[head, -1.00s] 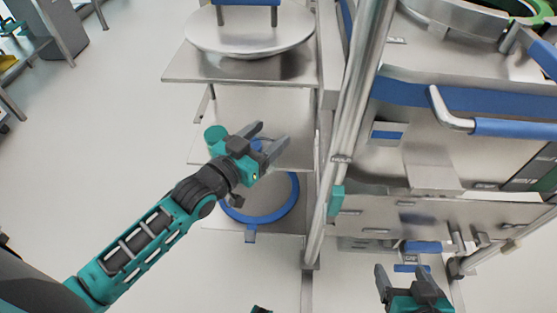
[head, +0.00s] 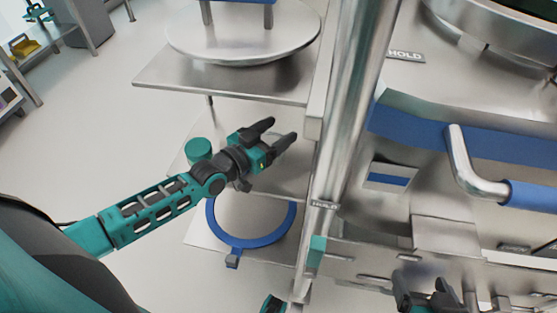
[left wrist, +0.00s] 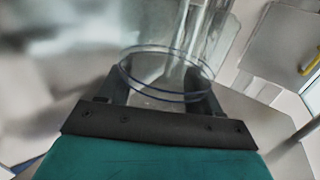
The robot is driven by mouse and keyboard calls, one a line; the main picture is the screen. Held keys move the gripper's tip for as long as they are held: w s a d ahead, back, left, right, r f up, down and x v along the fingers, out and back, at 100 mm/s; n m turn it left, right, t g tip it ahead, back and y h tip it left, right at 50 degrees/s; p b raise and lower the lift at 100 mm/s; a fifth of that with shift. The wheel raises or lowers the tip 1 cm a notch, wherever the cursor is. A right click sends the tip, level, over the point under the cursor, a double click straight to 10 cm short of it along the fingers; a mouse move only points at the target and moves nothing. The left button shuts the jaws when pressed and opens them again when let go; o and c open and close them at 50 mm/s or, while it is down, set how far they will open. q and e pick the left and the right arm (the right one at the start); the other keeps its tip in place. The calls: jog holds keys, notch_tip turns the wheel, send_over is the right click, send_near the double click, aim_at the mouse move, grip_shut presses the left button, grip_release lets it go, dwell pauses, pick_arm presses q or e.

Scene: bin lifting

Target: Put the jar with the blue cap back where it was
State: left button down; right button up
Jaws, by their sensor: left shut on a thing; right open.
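My left gripper (head: 283,132) is over the middle shelf of the steel rack in the head view, its fingers pointing up and right. In the left wrist view it is shut on a clear jar (left wrist: 165,72) with thin blue lines around it. The jar is between the two dark fingers. I cannot make out the jar or its blue cap in the head view, and I cannot tell whether the jar touches the shelf. My right gripper (head: 422,286) is open at the bottom right, partly cut off by the frame.
The upper shelf (head: 160,84) holds a round steel plate (head: 245,45). A blue ring (head: 262,241) lies on the lower shelf. A steel post (head: 345,130) stands right of the shelves, beside a steel machine with a blue handle (head: 530,196). Open floor lies at the left.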

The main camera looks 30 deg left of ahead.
pick_arm(q)
notch_tip(320, 180, down, 3)
jog(key=shift+f+b, duration=0.1)
jog(key=shift+b, duration=0.35)
notch_tip(320, 180, down, 4)
jog(key=shift+f+b, duration=0.1)
jog(key=shift+b, duration=0.9)
pick_arm(e)
notch_tip(320, 180, down, 4)
jog(key=shift+s+a+r, duration=0.15)
jog(key=shift+r, duration=0.05)
pick_arm(q)
grip_release()
jog(key=shift+s+f, duration=0.1)
jog(key=shift+s, duration=0.1)
pick_arm(e)
jog(key=shift+r, duration=0.1)
pick_arm(q)
jog(key=shift+s+a+p, duration=0.15)
jog(key=shift+s+p, duration=0.15)
jog(key=shift+s, duration=0.05)
jog(key=p+v, duration=0.2)
jog(key=v, duration=0.9)
pick_arm(e)
notch_tip(320, 180, up, 3)
jog(key=shift+f, duration=0.15)
